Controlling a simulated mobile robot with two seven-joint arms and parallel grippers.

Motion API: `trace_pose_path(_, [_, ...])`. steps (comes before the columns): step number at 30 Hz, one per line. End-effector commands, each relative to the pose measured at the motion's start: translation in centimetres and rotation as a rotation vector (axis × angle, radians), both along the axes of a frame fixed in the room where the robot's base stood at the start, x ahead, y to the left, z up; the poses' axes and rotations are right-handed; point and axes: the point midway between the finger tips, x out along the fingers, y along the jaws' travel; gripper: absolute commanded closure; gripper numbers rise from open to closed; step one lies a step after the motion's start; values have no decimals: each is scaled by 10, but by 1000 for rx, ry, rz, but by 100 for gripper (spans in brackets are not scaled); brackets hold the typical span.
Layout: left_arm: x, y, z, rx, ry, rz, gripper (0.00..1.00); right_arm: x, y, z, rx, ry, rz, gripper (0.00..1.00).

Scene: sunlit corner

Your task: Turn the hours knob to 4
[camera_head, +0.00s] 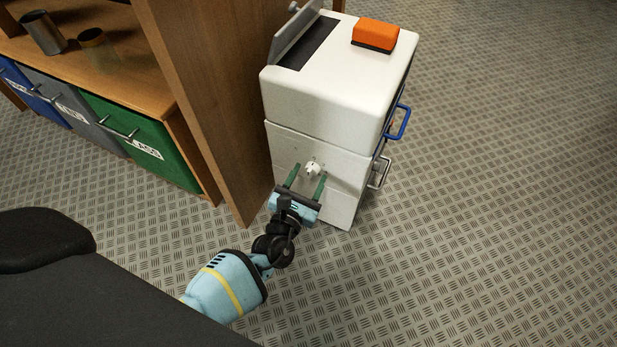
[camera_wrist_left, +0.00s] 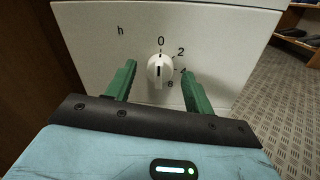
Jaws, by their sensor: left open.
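The white hours knob (camera_head: 312,169) sits on the front of a white cabinet unit (camera_head: 335,98). In the left wrist view the knob (camera_wrist_left: 160,68) has an h to its upper left, a 0 above it, and 2, 4 and 8 down its right side. The 4 is partly hidden by a finger. A dark mark on the knob runs nearly upright, in line with the 0. My left gripper (camera_head: 308,172) is open, its two green fingers on either side of the knob, with gaps showing in the wrist view (camera_wrist_left: 158,70). My right gripper is not in view.
An orange block (camera_head: 375,34) lies on top of the unit, beside a dark slot with a raised grey flap (camera_head: 296,32). Blue (camera_head: 399,122) and grey (camera_head: 380,173) handles stick out on the right side. A wooden panel (camera_head: 208,90) stands close on the left. The floor right is clear.

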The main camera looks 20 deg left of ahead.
Motion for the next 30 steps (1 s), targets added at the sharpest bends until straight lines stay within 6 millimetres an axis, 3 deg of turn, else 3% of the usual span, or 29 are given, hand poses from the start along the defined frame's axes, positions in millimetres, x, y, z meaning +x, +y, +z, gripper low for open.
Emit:
trace_pose_path(10, [5, 0, 0, -1, 0, 0, 47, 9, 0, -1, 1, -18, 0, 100])
trace_pose_path(21, [5, 0, 0, -1, 0, 0, 92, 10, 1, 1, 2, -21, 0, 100])
trace_pose_path(30, [5, 1, 0, 42, -1, 0, 92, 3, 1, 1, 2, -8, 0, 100])
